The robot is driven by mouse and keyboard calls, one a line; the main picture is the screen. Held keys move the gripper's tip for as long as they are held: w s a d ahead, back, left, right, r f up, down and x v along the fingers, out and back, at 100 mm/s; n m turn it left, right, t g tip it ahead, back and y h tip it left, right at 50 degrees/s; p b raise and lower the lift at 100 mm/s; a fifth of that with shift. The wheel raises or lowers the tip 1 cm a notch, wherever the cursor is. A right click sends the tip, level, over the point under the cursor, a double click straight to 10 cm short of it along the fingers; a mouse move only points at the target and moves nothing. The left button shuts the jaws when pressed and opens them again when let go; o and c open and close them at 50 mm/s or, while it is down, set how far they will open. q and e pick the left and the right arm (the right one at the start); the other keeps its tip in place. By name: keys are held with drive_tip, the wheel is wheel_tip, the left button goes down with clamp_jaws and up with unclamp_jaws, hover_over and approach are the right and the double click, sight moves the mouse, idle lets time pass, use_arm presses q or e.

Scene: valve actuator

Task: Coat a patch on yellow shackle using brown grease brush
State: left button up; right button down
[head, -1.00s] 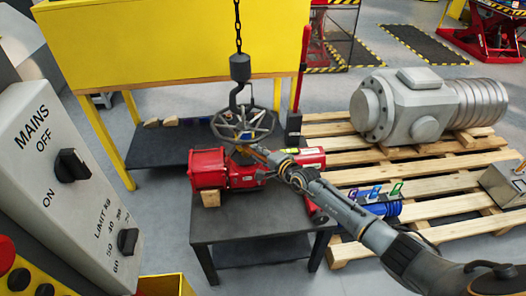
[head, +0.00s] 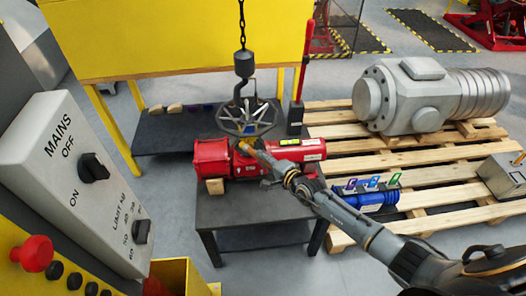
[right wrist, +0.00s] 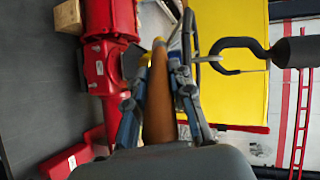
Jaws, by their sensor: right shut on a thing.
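My right gripper (head: 262,152) reaches over the red valve actuator (head: 215,158) on the dark table, close below the spoked handwheel (head: 247,117). In the right wrist view, its two fingers (right wrist: 160,95) are shut on the brown grease brush (right wrist: 158,105). The brush points away from the gripper, with its far end beside the red actuator body and the wheel's rim. I cannot make out the bristles. The yellow shackle is not clear in either view, and I cannot tell whether the brush touches it. My left gripper is out of view.
A chain hook (head: 243,75) hangs at the handwheel. A grey control box (head: 75,185) stands at the left. A wooden pallet (head: 450,195) at the right carries a grey motor-like unit (head: 415,95) and a blue part (head: 372,197). A yellow panel (head: 160,45) stands behind.

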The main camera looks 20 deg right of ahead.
drive_tip(key=shift+s, duration=0.1)
drive_tip(key=shift+s+a+r+p, duration=0.1)
drive_tip(key=shift+s+a+p, duration=0.1)
drive_tip(key=shift+s+p, duration=0.8)
drive_tip(key=shift+s+a, duration=0.1)
drive_tip(key=shift+s, duration=0.3)
